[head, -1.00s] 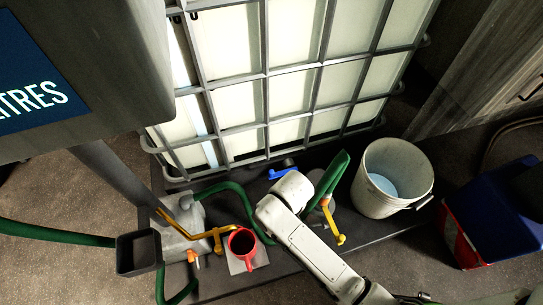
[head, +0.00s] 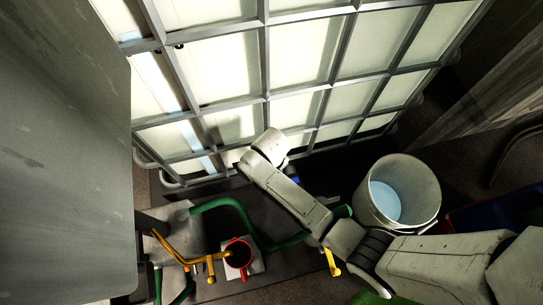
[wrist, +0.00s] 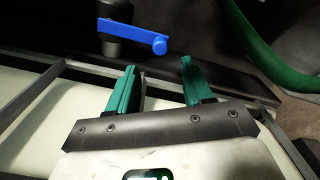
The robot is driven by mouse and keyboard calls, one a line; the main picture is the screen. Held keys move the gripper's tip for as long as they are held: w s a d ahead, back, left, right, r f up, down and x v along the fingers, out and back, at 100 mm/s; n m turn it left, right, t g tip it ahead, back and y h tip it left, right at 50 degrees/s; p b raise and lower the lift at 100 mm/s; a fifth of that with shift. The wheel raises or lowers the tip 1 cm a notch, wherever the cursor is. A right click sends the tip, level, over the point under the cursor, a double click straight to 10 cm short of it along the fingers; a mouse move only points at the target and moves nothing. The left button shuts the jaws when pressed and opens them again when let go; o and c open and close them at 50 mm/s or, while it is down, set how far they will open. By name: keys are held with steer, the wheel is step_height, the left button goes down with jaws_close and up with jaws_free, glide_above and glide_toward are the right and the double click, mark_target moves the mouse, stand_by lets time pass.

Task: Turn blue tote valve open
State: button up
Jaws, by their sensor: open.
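The blue valve handle (wrist: 133,37) shows in the wrist view as a flat lever with a round end at its right, mounted on a dark valve body (wrist: 115,14). In the head view only a scrap of blue (head: 296,180) shows beside my arm. The tote (head: 300,62) is a white tank in a grey metal cage. My gripper (wrist: 160,84) has green fingers, spread apart with nothing between them. The handle lies beyond the fingertips, a little left of their middle, and is not touched. In the head view my arm hides the fingers.
A white bucket (head: 401,190) stands to the right of my arm.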

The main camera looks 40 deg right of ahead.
step_height(320, 180, down, 8)
steer(key=b, duration=0.3)
steer(key=shift+f, duration=0.1)
steer(key=shift+c, duration=0.4)
jaws_close()
